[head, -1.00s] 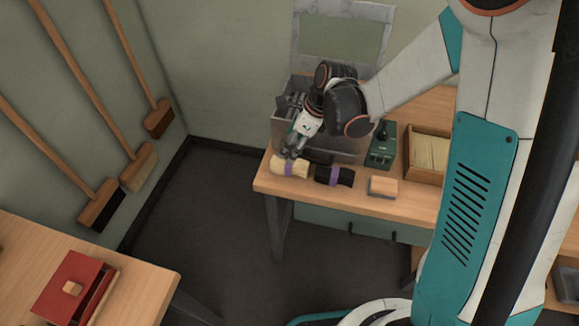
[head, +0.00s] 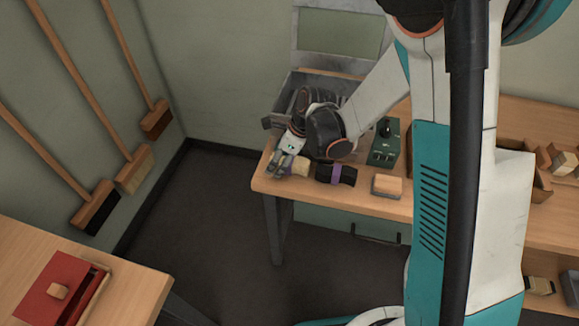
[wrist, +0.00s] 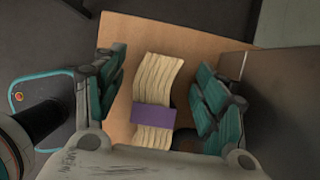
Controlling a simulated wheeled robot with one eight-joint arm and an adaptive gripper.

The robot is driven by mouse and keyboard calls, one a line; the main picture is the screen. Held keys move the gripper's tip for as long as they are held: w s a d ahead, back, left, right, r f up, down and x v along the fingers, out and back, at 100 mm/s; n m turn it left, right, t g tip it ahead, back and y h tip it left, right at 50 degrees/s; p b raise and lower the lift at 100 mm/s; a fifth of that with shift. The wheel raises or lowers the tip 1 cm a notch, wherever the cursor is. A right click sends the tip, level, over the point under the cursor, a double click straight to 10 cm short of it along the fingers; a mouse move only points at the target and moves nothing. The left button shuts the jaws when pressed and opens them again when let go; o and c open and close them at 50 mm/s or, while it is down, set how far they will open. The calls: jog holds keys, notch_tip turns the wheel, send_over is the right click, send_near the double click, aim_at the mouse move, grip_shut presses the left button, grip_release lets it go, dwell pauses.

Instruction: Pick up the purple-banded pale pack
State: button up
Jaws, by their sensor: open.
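The purple-banded pale pack (head: 300,168) lies near the front left corner of the workbench. In the head view my gripper (head: 283,168) covers its left part and most of its band. In the wrist view the pale pack (wrist: 157,80) lies between my two teal-padded fingers, with clear gaps on both sides. Its purple band (wrist: 153,115) crosses it toward the palm. My gripper (wrist: 158,92) is open and holds nothing. Whether the fingertips are level with the pack or above it, I cannot tell.
A dark pack with a purple band (head: 337,174) lies just right of the pale pack. A pale-topped block (head: 387,185) and a green box (head: 384,147) are further right. A grey metal bin (head: 287,98) stands behind. The bench's front edge is close.

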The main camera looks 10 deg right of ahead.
jog(key=shift+c, duration=0.2)
jog(key=c, duration=1.1)
jog(key=shift+r, duration=0.15)
jog(key=shift+c, duration=0.2)
